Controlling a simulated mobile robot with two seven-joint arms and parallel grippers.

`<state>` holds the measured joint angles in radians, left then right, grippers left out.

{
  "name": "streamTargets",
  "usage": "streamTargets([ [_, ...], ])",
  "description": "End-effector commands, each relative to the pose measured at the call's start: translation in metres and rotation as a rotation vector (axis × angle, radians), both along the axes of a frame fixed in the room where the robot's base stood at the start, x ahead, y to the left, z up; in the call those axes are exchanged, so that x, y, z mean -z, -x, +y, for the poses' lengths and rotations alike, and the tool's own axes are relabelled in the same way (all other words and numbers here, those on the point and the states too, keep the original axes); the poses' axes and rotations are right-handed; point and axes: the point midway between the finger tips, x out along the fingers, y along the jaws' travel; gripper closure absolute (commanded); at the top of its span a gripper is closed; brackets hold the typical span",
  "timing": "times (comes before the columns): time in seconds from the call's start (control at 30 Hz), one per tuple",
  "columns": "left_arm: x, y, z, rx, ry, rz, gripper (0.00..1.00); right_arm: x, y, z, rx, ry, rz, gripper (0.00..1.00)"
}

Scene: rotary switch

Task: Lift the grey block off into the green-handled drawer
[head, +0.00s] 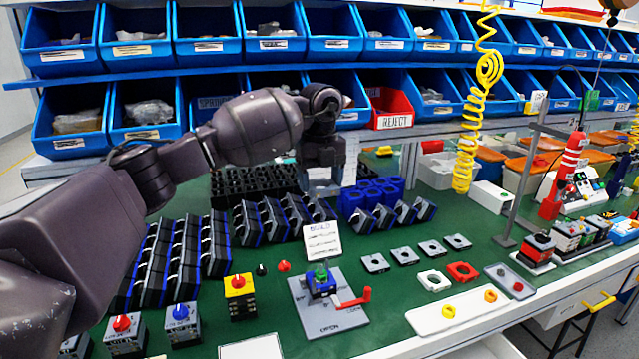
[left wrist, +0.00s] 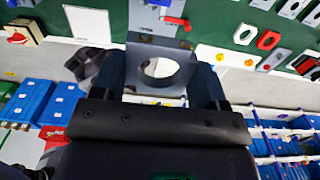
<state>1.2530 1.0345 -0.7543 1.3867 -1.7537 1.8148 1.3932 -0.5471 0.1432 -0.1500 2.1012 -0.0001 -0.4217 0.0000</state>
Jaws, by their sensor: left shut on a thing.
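My left gripper (head: 322,178) is raised above the bench, behind the white build card (head: 322,240). In the left wrist view, it is shut on a grey block (left wrist: 160,48) with a large round hole, held between the two dark fingers. The block is clear of the bench. Below it is a grey fixture plate (head: 345,318) with a blue switch body (head: 322,286), a green piece on top and a red lever (head: 354,298). A drawer with a yellow handle (head: 600,302) shows at the right; no green handle is visible. My right gripper is out of view.
A white tray (head: 470,310) lies at the right. A yellow coiled cord (head: 470,140) hangs at the back.

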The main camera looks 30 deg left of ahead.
Motion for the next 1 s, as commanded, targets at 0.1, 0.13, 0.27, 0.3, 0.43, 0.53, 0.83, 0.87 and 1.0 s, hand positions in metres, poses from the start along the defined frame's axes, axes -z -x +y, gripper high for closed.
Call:
streamTargets([
  [0.1, -0.007, 0.000, 0.000, 0.001, 0.001, -0.002, 0.61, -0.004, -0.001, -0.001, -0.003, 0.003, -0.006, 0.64],
  [0.13, -0.008, 0.000, -0.001, 0.001, 0.001, -0.002, 0.61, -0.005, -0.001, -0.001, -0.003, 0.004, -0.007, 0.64],
  [0.27, -0.013, 0.000, -0.001, 0.001, 0.001, -0.002, 0.61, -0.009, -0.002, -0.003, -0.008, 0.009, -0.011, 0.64],
  [0.3, -0.015, 0.000, -0.001, 0.001, 0.001, -0.002, 0.61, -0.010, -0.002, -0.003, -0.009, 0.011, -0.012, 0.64],
  [0.43, -0.020, 0.000, 0.000, 0.001, 0.000, -0.001, 0.61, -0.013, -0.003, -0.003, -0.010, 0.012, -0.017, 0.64],
  [0.53, -0.024, 0.000, 0.000, 0.001, 0.000, -0.001, 0.61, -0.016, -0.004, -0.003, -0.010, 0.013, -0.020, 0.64],
  [0.83, -0.035, 0.000, 0.000, 0.001, 0.000, 0.000, 0.61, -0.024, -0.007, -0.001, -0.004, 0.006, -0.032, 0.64],
  [0.87, -0.036, 0.000, 0.000, 0.001, 0.000, 0.000, 0.61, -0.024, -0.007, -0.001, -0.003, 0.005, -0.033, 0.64],
  [1.0, -0.038, 0.000, 0.000, 0.001, -0.001, 0.001, 0.61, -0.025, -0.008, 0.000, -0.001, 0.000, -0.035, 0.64],
])
